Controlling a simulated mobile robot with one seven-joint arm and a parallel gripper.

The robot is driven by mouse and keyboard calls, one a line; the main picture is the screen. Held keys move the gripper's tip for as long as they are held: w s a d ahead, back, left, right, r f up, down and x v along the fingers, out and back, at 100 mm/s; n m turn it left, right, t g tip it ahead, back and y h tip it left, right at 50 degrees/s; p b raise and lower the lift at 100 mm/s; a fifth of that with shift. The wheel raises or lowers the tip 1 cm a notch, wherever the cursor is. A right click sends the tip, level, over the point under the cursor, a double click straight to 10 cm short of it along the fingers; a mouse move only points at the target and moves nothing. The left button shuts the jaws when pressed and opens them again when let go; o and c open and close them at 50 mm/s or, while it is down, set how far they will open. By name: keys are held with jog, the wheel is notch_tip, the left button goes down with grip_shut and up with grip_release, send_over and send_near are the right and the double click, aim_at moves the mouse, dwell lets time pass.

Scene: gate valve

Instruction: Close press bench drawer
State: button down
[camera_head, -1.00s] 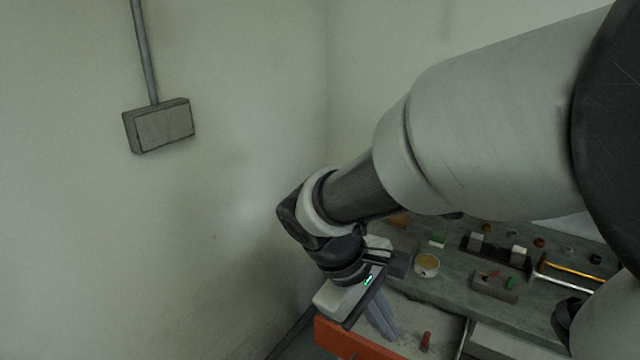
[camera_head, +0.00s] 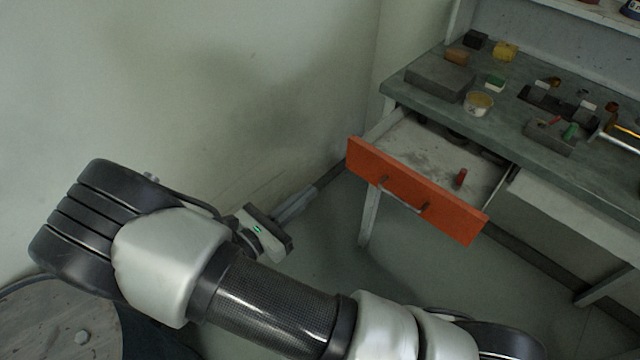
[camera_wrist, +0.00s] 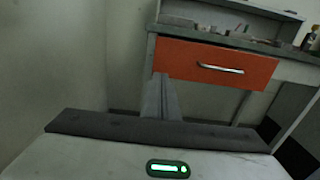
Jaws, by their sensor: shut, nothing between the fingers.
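The press bench drawer (camera_head: 415,190) has an orange front with a bar handle (camera_head: 402,200). It stands pulled out from under the bench top, and its inside shows, with a small red object (camera_head: 460,178) in it. In the wrist view the orange front (camera_wrist: 190,58) and its silver handle (camera_wrist: 220,69) face me, straight ahead. My gripper (camera_head: 310,193) is to the left of the drawer front, apart from it. In the wrist view its fingers (camera_wrist: 160,82) are together and empty, the tips showing just below the front's lower left part.
The bench top (camera_head: 420,102) holds a grey block (camera_head: 440,76), a round tin (camera_head: 478,103) and several small parts. A wall runs along the left. A round table top (camera_head: 60,325) is at the lower left. The floor before the drawer is clear.

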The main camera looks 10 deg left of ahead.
aim_at(394, 129)
jog(key=b+x, duration=0.1)
jog(key=x, duration=1.1)
jog(key=shift+w+d, duration=0.25)
jog(key=shift+w, duration=0.05)
jog(key=x, duration=2.1)
jog(key=shift+w+d+f+b, duration=0.1)
jog(key=shift+w+d+b, duration=0.05)
jog(key=shift+b, duration=0.25)
jog(key=shift+w+d, duration=0.35)
jog(key=shift+w, duration=0.15)
jog(key=shift+w+d+r, duration=0.1)
jog(key=shift+w+r, duration=0.05)
jog(key=shift+r, duration=0.2)
